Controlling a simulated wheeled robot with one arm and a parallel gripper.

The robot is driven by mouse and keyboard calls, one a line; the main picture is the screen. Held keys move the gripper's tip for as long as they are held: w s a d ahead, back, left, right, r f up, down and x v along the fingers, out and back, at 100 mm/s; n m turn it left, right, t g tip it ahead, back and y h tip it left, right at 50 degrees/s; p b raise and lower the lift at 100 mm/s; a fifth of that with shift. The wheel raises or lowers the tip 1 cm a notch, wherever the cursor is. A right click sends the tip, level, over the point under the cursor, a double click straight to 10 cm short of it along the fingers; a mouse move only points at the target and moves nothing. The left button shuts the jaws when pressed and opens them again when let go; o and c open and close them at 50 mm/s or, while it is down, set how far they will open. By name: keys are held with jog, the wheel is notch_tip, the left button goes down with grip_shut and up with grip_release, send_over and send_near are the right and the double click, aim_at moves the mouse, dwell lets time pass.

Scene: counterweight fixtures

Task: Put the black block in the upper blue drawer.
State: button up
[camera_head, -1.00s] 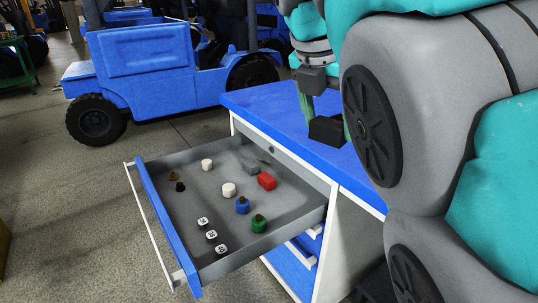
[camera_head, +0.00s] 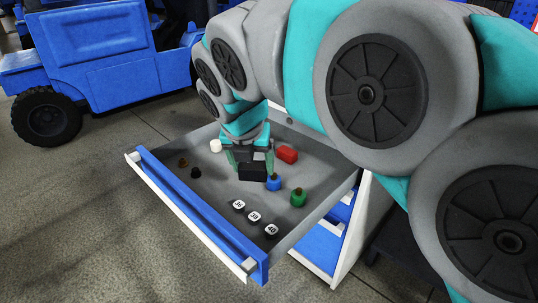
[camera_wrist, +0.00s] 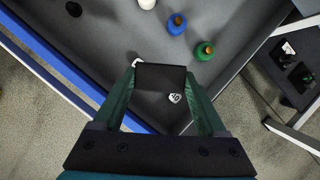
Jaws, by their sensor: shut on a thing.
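The upper blue drawer (camera_head: 200,212) is pulled open, with its blue front toward the lower left. The black block (camera_head: 253,173) is over the drawer's inside. My gripper (camera_head: 250,165) is shut on it, with one green finger on each side. In the wrist view the black block (camera_wrist: 160,78) sits between the two fingers (camera_wrist: 162,95). I cannot tell whether the block touches the drawer floor or hangs a little above it.
Bare drawer floor lies at the front left.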

jog(key=shift+n+y, duration=0.3)
jog(key=shift+n, duration=0.4)
jog(key=f, duration=0.2)
jog(key=s+f, duration=0.1)
jog(key=f, duration=0.1)
jog(key=s+f, duration=0.1)
jog(key=f, duration=0.1)
jog(key=shift+s+b, duration=0.15)
jog(key=shift+b, duration=0.15)
jog(key=shift+s+a+f, duration=0.15)
jog(key=shift+a+f, duration=0.1)
jog(key=shift+f, duration=0.25)
jog(key=w+a, duration=0.3)
jog(key=a, duration=0.1)
jog(key=w+a+f, duration=0.1)
jog(key=w+a, duration=0.2)
jog(key=a, duration=0.1)
jog(key=w+a+p, duration=0.1)
jog(key=w+a, duration=0.2)
jog(key=a, duration=0.1)
jog(key=shift+w+a+f, duration=0.2)
jog(key=shift+w+f, duration=0.1)
jog(key=shift+w, duration=0.05)
jog(key=shift+f, duration=1.7)
jog(key=shift+f, duration=0.1)
jog(key=o, duration=1.4)
